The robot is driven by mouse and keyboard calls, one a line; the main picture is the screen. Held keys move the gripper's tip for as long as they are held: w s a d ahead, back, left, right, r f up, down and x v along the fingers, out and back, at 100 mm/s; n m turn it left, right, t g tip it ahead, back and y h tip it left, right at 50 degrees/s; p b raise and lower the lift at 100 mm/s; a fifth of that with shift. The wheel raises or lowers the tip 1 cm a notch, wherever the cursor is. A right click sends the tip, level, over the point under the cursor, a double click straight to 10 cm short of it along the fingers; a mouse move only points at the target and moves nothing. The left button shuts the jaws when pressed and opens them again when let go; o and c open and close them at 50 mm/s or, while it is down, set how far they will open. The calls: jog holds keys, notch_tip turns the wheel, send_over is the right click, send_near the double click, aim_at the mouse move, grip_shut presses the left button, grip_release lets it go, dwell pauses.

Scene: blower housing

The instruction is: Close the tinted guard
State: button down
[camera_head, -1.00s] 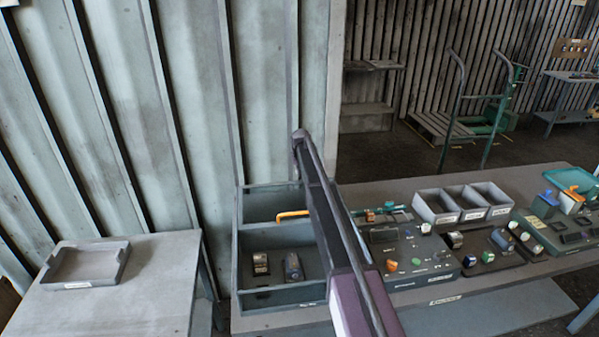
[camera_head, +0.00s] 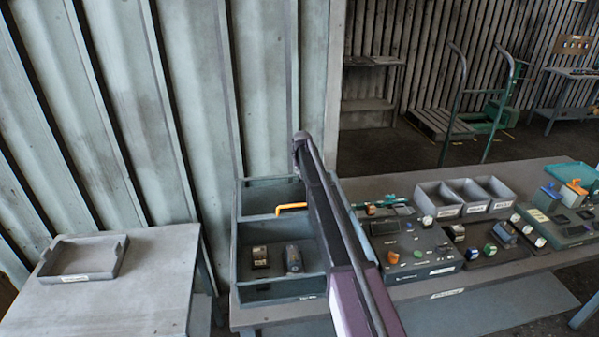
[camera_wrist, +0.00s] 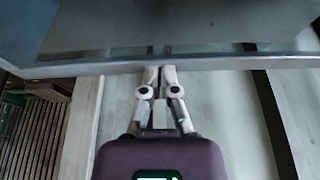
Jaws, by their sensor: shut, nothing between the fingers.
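A smoky, see-through panel, likely the tinted guard (camera_wrist: 190,22), fills the top of the wrist view, with a pale metal edge (camera_wrist: 90,68) running across it. My gripper (camera_wrist: 158,70) is shut and empty, its fingertips at that edge; dark tip shapes show just beyond it. I cannot tell if they touch. In the head view, a grey-blue open-topped housing (camera_head: 262,293) stands on the bench, with an orange handle (camera_head: 291,207) near its back. My arm covers its right side. My gripper cannot be made out there, and the guard's angle is unclear.
Two small parts (camera_head: 260,256) (camera_head: 293,258) lie inside the housing. To its right are a control panel (camera_head: 440,254), grey bins (camera_head: 437,200) and blocks. A side table (camera_head: 150,290) with a shallow tray (camera_head: 85,258) stands left. A ribbed wall (camera_head: 120,120) rises behind.

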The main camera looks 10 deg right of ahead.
aim_at(306, 198)
jog(key=s, duration=2.1)
jog(key=shift+w, duration=0.1)
jog(key=shift+w, duration=0.55)
jog(key=w, duration=0.3)
jog(key=p+v, duration=0.2)
jog(key=v, duration=0.1)
jog(key=shift+s+p, duration=0.25)
jog(key=shift+p, duration=0.15)
jog(key=shift+r+p, duration=0.6)
jog(key=shift+p, duration=0.1)
jog(key=p+v, duration=0.5)
jog(key=shift+s+r, duration=0.25)
